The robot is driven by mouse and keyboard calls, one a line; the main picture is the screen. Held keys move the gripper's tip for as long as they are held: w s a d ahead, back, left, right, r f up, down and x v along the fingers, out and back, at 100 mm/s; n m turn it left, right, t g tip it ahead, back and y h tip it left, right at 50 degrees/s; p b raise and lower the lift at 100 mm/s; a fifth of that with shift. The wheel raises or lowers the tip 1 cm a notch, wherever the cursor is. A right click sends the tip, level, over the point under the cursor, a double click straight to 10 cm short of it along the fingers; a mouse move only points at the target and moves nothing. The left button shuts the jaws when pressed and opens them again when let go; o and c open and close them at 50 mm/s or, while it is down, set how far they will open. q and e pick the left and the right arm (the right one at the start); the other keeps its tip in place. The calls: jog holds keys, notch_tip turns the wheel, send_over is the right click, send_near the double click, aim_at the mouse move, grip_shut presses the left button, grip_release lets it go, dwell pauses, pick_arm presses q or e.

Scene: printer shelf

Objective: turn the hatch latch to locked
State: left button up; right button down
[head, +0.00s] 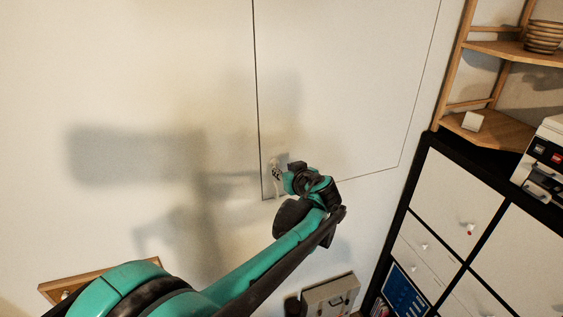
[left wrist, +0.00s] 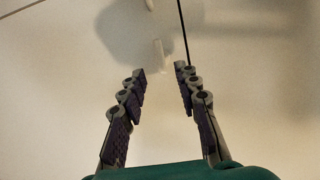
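The hatch (head: 340,80) is a pale panel flush in the wall, outlined by thin dark seams. The latch (left wrist: 160,55) is a small white piece near a dark seam in the left wrist view. It lies just beyond and between my fingertips, with no contact visible. My left gripper (left wrist: 161,73) is open and empty, its two dark padded fingers spread apart. In the head view my left gripper (head: 277,173) is at the hatch's lower left corner, where it largely hides the latch. I cannot tell the latch's exact setting. My right gripper is in neither view.
A black-framed cabinet (head: 432,145) with white doors stands at the right, with a printer (head: 545,160) on top. Wooden shelves (head: 515,52) hold stacked bowls (head: 543,37). A grey case (head: 330,297) is low beside the cabinet. The wall left of the hatch is clear.

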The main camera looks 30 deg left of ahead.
aim_at(278, 166)
pick_arm(q)
jog(key=x, duration=0.5)
jog(key=shift+w+a+f+p, duration=0.15)
jog(key=shift+w+a+p, duration=0.05)
jog(key=shift+a+p, duration=0.15)
jog(key=shift+d, duration=0.1)
grip_shut()
